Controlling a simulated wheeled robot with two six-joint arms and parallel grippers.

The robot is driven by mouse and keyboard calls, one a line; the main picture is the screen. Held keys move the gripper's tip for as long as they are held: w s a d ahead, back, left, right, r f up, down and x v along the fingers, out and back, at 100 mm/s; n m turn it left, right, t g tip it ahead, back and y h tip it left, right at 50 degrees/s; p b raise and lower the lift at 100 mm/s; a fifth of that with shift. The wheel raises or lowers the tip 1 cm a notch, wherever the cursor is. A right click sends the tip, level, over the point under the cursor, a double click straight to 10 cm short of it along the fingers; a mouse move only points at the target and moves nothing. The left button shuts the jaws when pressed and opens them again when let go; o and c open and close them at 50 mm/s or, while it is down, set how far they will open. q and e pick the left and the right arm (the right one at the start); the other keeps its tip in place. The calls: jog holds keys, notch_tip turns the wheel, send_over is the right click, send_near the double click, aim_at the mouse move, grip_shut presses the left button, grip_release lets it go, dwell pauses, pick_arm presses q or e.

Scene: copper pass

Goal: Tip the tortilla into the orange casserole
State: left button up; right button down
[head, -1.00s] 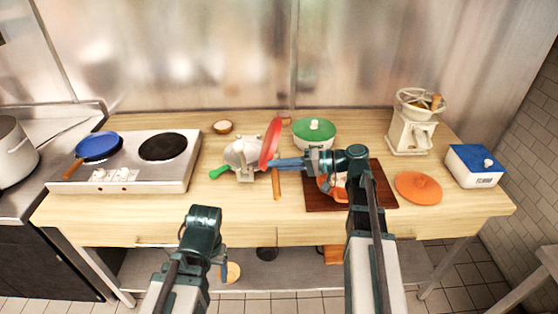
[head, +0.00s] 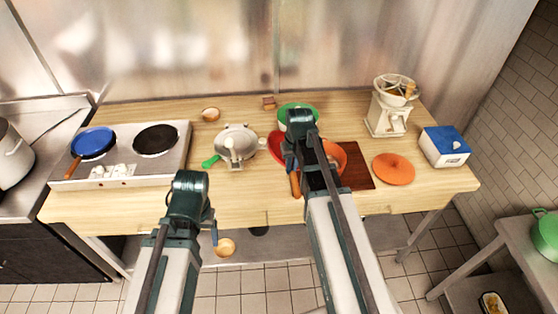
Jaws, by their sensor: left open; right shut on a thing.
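The orange casserole (head: 336,153) stands on a dark board (head: 357,178), partly hidden by my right arm. Its orange lid (head: 393,169) lies on the table to the right. A red pan (head: 278,147) with a brown handle (head: 295,186) is just left of the casserole, partly behind my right gripper (head: 292,162). That gripper is shut, apparently on the pan's handle. I cannot make out the tortilla; the inside of pan and casserole is mostly hidden. My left gripper (head: 213,230) is open and empty in front of the table.
A green-lidded pot (head: 294,113) stands behind. A two-plate stove (head: 128,170) with a blue pan (head: 93,142) is left. A grinder (head: 391,107) and blue-lidded box (head: 444,146) stand right.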

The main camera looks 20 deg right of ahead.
jog(key=d+r+n+g+h+p, duration=0.1)
jog(key=d+r+h+p, duration=0.5)
jog(key=d+r, duration=0.4)
notch_tip(320, 180, up, 2)
jog(key=shift+d+r+h+p, duration=0.1)
jog(key=shift+d+h+p, duration=0.3)
jog(key=shift+p, duration=0.4)
jog(key=shift+a, duration=0.1)
